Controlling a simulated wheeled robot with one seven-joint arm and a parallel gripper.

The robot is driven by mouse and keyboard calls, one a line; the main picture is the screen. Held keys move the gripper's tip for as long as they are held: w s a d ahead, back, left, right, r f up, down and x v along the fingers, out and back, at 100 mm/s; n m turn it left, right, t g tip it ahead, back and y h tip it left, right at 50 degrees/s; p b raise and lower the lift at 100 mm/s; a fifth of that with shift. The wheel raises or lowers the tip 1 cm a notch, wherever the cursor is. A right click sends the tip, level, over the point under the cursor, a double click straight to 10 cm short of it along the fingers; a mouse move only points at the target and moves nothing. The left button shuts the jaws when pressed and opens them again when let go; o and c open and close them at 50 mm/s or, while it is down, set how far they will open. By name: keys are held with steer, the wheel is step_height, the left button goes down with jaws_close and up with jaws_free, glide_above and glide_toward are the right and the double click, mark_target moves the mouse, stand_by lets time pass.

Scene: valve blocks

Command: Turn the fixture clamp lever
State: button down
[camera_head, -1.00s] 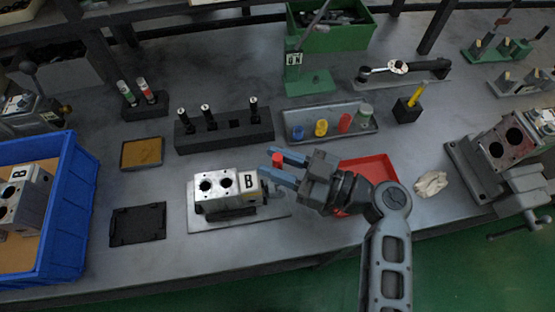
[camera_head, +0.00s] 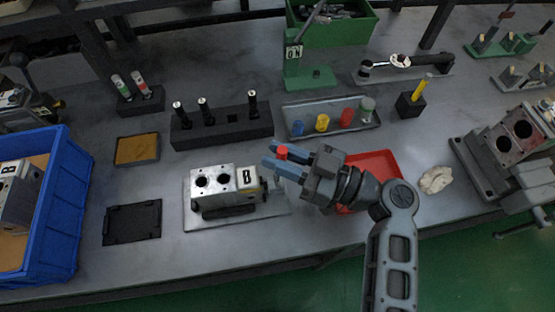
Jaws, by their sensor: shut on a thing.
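The valve block marked B (camera_head: 214,183), silver with two dark bores, sits on a grey fixture plate (camera_head: 193,220) at the front of the bench. My gripper (camera_head: 279,160) is just right of and behind the block. Its blue fingers are shut on a small red knob (camera_head: 283,152), which looks like the end of the fixture clamp lever. The lever's shaft is hardly visible, so I cannot tell its angle.
A red tray (camera_head: 378,166) lies behind my wrist, with a crumpled cloth (camera_head: 436,180) to its right. A black rack with pins (camera_head: 222,132) and a grey parts tray (camera_head: 336,131) stand farther back. A blue bin (camera_head: 62,215) is at left.

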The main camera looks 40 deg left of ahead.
steer(key=shift+w+d+f+m+y+b, duration=0.2)
steer(key=shift+w+d+m+y+b, duration=0.45)
steer(key=shift+b, duration=1.5)
steer(key=shift+w+d+f+m+y+b, duration=0.25)
steer(key=shift+w+m+y+b, duration=0.45)
steer(key=shift+b, duration=1.4)
steer(key=shift+s+r, duration=0.1)
steer(key=shift+s, duration=0.15)
steer(key=c, duration=1.1)
jaws_free()
steer(key=shift+r, duration=0.15)
steer(key=d+r+b, duration=0.1)
steer(key=d+r, duration=0.9)
steer(key=d, duration=0.1)
steer(key=shift+s+d+r+b, duration=0.25)
steer(key=shift+d+r+b, duration=0.1)
steer(key=shift+d+b, duration=0.05)
